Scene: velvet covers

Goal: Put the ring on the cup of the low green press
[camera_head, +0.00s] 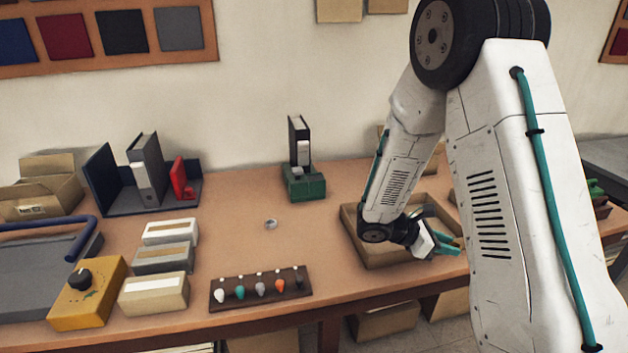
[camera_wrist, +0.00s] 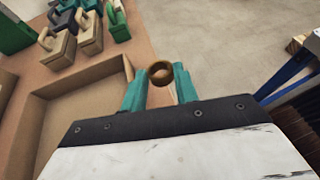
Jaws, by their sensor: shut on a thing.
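My gripper (camera_head: 447,245) is over the right front of the shallow cardboard tray in the head view. In the wrist view its teal fingertips (camera_wrist: 160,80) are shut on a small brass-brown ring (camera_wrist: 160,72), held with its opening showing. A green piece (camera_wrist: 14,32) stands at the upper left of the wrist view, cut by the edge, beside several tan and dark grey blocks with arched handles (camera_wrist: 88,38). A green shape (camera_head: 595,188) also shows at the far right of the head view, partly behind my arm. I cannot tell which is the low press, and no cup is clear.
The cardboard tray (camera_head: 372,256) lies below my gripper. A green box (camera_head: 305,188) with a black binder stands at the back middle. A dark rack of coloured pegs (camera_head: 262,289) is at the front edge.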

